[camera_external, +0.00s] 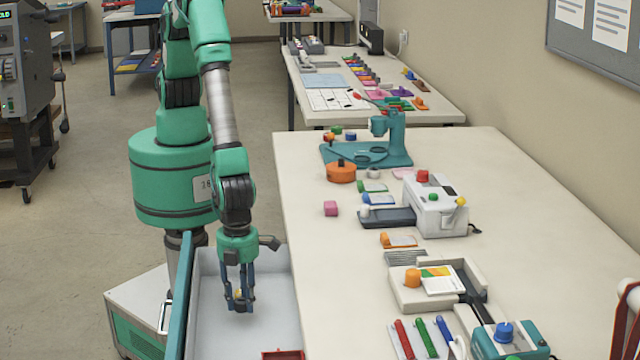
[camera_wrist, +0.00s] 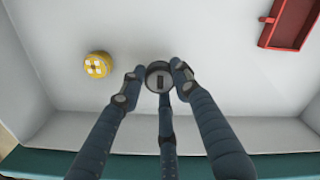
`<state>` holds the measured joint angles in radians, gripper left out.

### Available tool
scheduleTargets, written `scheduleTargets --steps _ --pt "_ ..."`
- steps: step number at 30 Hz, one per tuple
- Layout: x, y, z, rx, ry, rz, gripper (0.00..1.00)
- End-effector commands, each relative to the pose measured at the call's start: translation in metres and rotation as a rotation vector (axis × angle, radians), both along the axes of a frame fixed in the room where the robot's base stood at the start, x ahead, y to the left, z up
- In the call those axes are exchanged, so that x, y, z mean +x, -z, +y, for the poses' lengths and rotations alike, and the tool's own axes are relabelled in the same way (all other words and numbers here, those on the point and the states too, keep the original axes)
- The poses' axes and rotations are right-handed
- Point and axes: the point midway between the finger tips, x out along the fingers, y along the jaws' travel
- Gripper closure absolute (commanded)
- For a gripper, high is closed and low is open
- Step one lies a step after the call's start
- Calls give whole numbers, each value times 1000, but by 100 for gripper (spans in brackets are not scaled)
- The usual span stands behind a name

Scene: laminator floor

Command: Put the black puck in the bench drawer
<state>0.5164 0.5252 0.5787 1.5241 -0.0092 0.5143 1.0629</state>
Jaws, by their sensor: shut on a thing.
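The bench drawer (camera_external: 181,305) is pulled open, with a teal front and a pale, roomy inside. My gripper (camera_external: 240,303) points down inside the drawer. In the wrist view my gripper's (camera_wrist: 158,80) fingers are shut around the black puck (camera_wrist: 158,72), a small dark round piece with a greyer top and a dark slot mark. The pale drawer floor (camera_wrist: 210,50) is below it. I cannot tell whether the puck touches the floor.
A yellow puck (camera_wrist: 98,65) with a pale pattern lies on the drawer floor, left of my fingers. A red tray (camera_wrist: 290,20) lies in the drawer too. The bench top (camera_external: 330,265) beside the drawer holds a white machine (camera_external: 436,208) and several small items.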

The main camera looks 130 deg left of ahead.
Motion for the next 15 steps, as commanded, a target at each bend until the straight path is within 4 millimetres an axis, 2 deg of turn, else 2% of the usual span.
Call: scheduleTargets --steps 4,12,15 --pt "0 6 0 0 0 1 93" --pt "0 33 0 0 0 0 93" --pt "0 36 0 0 0 0 93"
